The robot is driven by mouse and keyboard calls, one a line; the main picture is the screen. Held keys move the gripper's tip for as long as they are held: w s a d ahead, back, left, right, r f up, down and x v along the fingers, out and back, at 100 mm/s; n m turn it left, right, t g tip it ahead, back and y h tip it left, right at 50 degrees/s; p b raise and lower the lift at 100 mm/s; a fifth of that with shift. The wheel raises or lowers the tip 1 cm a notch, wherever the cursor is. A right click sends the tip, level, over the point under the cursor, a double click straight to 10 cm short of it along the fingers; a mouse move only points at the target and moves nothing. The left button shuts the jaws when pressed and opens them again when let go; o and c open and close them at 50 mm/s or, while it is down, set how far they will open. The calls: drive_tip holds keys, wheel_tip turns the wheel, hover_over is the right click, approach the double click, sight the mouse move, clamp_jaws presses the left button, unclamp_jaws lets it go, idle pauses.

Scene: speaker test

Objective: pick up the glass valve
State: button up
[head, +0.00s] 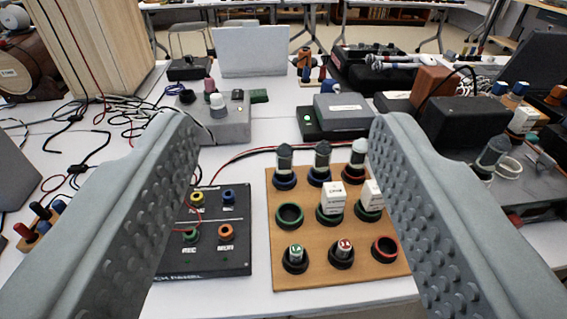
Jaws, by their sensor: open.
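My gripper (285,125) is open and empty, its two grey dimpled fingers reaching in from the left and right. Between and beyond the fingers is a wooden board (287,263) with ring sockets. Three upright dark-grey pieces stand in its back row: left (285,160), middle (322,158) and right (359,154). They look like small valves with dull glassy tops. A similar capped piece (492,152) stands at the right, beyond the right finger. I cannot tell for certain which is the glass valve. No finger appears to touch any of them.
White blocks (333,196) sit in the board's middle row; its front row holds two short knobs (295,257). A black patch panel (215,255) lies left. Behind stand a grey box (222,128) and a dark box (343,112). Cables (120,115) tangle at left.

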drive_tip(key=shift+o, duration=0.5)
drive_tip(key=shift+w, duration=0.1)
drive_tip(key=n+g+y, duration=0.2)
drive_tip(key=n+g, duration=0.3)
drive_tip(key=g, duration=0.8)
hover_over(288, 147)
drive_tip(key=s+d, duration=0.2)
drive_tip(key=s, duration=0.2)
wheel_tip(288, 147, down, 14)
drive_tip(key=x, duration=1.2)
drive_tip(key=shift+s+f, duration=0.2)
drive_tip(key=shift+f, duration=0.3)
drive_tip(key=shift+x, duration=2.55)
drive_tip(key=shift+s, duration=0.2)
drive_tip(key=c, duration=1.1)
